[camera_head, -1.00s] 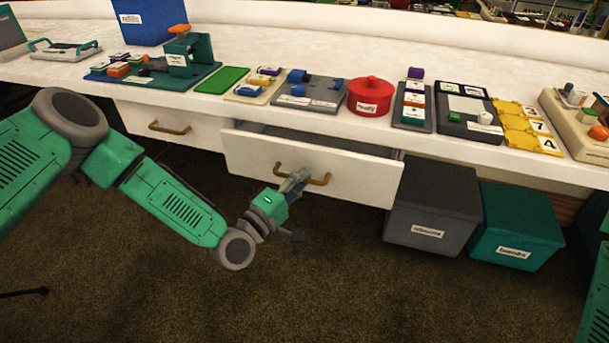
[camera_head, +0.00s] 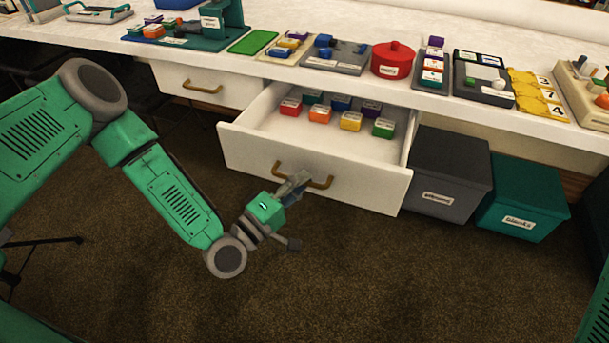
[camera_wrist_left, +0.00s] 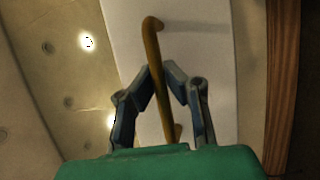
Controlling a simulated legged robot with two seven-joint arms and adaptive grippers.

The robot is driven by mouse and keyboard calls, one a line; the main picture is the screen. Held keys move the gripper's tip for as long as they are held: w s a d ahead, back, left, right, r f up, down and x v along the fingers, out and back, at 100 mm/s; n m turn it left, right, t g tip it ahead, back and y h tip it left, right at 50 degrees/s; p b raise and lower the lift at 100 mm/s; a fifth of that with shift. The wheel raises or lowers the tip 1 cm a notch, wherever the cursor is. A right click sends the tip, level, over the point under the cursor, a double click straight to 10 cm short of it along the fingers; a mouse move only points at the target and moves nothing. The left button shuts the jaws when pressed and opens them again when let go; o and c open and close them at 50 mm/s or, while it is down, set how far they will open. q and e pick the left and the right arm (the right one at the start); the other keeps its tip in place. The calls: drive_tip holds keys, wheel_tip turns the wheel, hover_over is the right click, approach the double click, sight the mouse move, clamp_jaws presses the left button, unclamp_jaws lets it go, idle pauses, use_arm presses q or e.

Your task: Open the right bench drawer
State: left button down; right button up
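The right bench drawer (camera_head: 362,188) is white and pulled well out from under the bench top, with its inside showing. Its brass handle (camera_head: 321,183) sits on the front panel. My left gripper (camera_head: 295,183) is at this handle in the head view. In the left wrist view, the two fingers of the left gripper (camera_wrist_left: 161,76) close in on either side of the handle (camera_wrist_left: 153,45), with the bar between their tips. My right gripper is out of view.
Several small coloured blocks (camera_head: 351,121) lie in the open drawer. The left drawer (camera_head: 222,88) is shut. A grey bin (camera_head: 445,170) and a teal bin (camera_head: 525,205) stand right of the drawer. The carpet (camera_head: 400,290) in front is clear.

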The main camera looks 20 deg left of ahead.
use_arm(q)
drive_tip(key=shift+s+a+f, duration=0.1)
drive_tip(key=shift+a+f, duration=0.05)
drive_tip(key=shift+f, duration=0.15)
drive_tip(key=c, duration=1.6)
unclamp_jaws()
drive_tip(key=shift+r, duration=0.1)
drive_tip(key=v, duration=1.2)
drive_tip(key=shift+a, duration=0.1)
